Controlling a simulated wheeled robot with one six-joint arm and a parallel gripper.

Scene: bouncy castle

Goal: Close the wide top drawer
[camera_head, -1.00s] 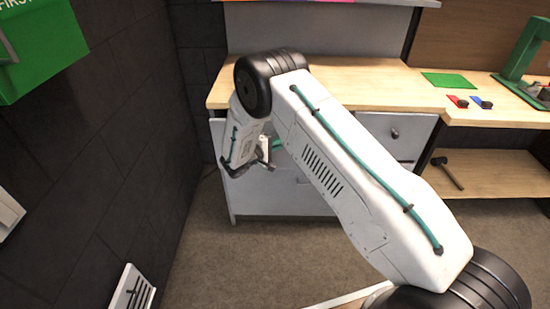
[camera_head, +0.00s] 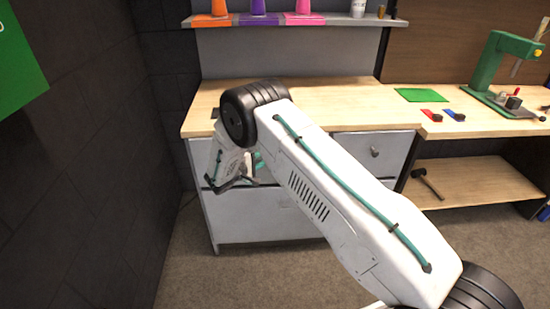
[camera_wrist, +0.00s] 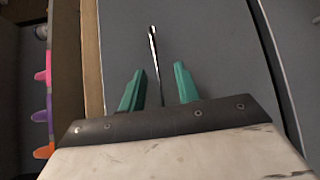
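The wide top drawer (camera_wrist: 215,50) shows in the wrist view as a plain grey front below the wooden counter edge. A thin metal handle (camera_wrist: 153,45) stands on it. My gripper (camera_wrist: 157,80) is open, with its two teal fingers apart and pointing at the drawer front, one on each side of the handle's line. Nothing is held between them. In the head view my gripper (camera_head: 240,180) is in front of the left grey cabinet (camera_head: 245,218). My arm hides most of the top drawer there, so I cannot tell how far out it stands.
A wooden counter (camera_head: 330,100) runs above the cabinet. A small drawer (camera_head: 375,152) with a round knob is to the right. A dark wall (camera_head: 80,180) stands close on the left. A hammer (camera_head: 428,183) lies on the lower shelf. Coloured cones (camera_head: 258,8) stand on the upper shelf.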

